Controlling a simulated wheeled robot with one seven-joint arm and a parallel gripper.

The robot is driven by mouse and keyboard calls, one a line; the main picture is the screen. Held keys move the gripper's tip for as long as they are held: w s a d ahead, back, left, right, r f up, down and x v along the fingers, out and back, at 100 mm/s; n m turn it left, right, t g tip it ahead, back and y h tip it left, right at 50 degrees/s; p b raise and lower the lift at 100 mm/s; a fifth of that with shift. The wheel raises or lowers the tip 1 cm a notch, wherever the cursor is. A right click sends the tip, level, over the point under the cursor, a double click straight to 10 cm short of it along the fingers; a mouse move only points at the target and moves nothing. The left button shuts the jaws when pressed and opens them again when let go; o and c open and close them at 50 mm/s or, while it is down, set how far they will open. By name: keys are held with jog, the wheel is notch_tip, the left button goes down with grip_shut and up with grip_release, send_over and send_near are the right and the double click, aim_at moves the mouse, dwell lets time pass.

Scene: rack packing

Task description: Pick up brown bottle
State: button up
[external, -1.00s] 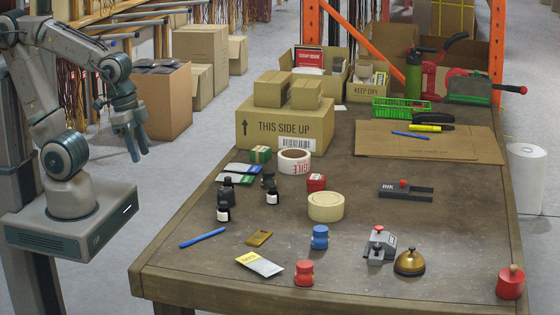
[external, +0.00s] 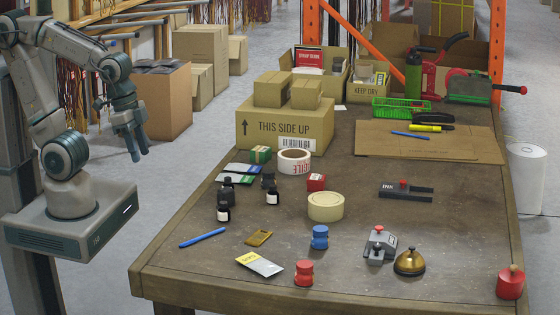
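Several small dark bottles stand close together on the left part of the table. One (external: 228,189) is at the back left, one (external: 224,212) with a white label is in front of it, and one (external: 272,196) with a white label is to the right. Another dark item (external: 268,181) is behind that one. They look almost black, and I cannot tell which is the brown bottle. My gripper (external: 139,155) hangs in the air left of the table, pointing down, well apart from the bottles. Its two fingers show a gap and hold nothing.
The table (external: 190,262) also carries a blue pen (external: 202,237), a tape roll (external: 325,207), a red-white tape roll (external: 294,162), a blue stamp (external: 320,238), a red stamp (external: 304,273) and a bell (external: 410,262). A large carton (external: 262,128) stands behind the bottles.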

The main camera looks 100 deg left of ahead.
jog(key=o, duration=0.5)
jog(key=shift+c, duration=0.2)
jog(key=m+g+b, duration=0.3)
jog(key=m+b, duration=0.1)
jog(key=m, duration=0.6)
send_over(223, 202)
notch_tip(223, 202, down, 8)
jog(key=shift+m, duration=0.3)
jog(key=f, duration=0.8)
jog(key=shift+w+d+f+b, duration=0.25)
jog(key=shift+d+b, duration=0.1)
jog(key=shift+d, duration=0.05)
jog(key=shift+s+a+f, duration=0.1)
jog(key=shift+a+f, duration=0.1)
jog(key=shift+f, duration=1.1)
jog(key=shift+s+a+f, duration=0.1)
jog(key=shift+a+f, duration=0.1)
jog(key=shift+f, duration=1.1)
